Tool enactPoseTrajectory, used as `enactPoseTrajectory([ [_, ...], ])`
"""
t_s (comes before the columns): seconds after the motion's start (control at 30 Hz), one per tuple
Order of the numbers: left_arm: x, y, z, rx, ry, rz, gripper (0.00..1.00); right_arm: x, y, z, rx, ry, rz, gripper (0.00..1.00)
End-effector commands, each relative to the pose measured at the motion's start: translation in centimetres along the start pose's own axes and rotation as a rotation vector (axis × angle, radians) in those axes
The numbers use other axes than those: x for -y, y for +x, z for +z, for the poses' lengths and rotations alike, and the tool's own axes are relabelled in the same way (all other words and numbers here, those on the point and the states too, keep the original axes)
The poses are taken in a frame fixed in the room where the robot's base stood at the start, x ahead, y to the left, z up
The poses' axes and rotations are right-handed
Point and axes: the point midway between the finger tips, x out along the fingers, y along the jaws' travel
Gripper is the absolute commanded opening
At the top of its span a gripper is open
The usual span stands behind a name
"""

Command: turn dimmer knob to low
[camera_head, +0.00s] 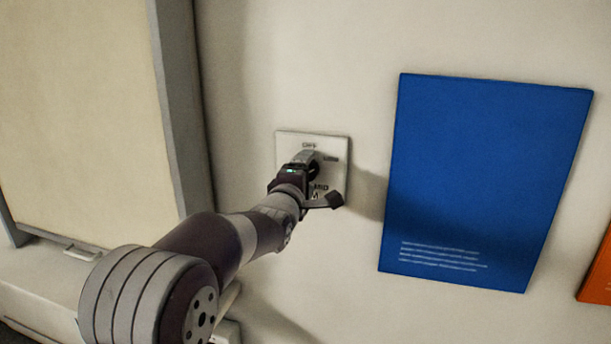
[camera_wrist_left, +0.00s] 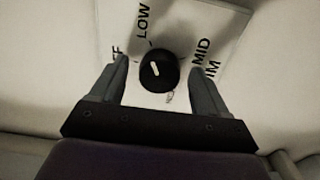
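A white dimmer plate (camera_head: 339,157) is mounted on the wall and carries a round black knob (camera_wrist_left: 168,82). In the left wrist view the plate (camera_wrist_left: 181,24) shows LOW above the knob, MID to the right and a partly hidden label ending in FF at the left. A short white mark on the knob's face tilts toward the upper left. My left gripper (camera_wrist_left: 160,68) is open, with one finger on each side of the knob and visible gaps between. In the head view my left gripper (camera_head: 306,160) hides much of the knob. My right gripper is not in view.
A blue poster (camera_head: 485,175) hangs on the wall to the right of the plate. Part of an orange panel (camera_head: 598,272) shows at the right edge. A cream board with a grey frame (camera_head: 183,105) stands at the left. The wall around the plate is clear.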

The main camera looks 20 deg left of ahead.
Motion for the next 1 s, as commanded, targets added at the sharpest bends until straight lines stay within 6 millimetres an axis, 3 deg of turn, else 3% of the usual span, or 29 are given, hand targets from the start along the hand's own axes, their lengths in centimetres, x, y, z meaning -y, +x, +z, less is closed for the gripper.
enactPoseTrajectory([
  [0.23, 0.2, -1.3, 0.0, 0.0, 0.001, 0.002, 0.76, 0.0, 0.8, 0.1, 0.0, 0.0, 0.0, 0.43],
  [0.5, 0.4, -8.3, 0.0, -0.001, 0.0, 0.003, 0.76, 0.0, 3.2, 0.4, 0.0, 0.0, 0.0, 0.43],
  [0.7, 0.1, -11.9, 0.0, 0.0, 0.0, 0.001, 0.76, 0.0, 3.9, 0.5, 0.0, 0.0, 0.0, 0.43],
  [1.0, 0.0, -12.7, 0.0, 0.0, 0.0, -0.001, 0.76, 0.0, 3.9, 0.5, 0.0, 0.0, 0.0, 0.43],
])
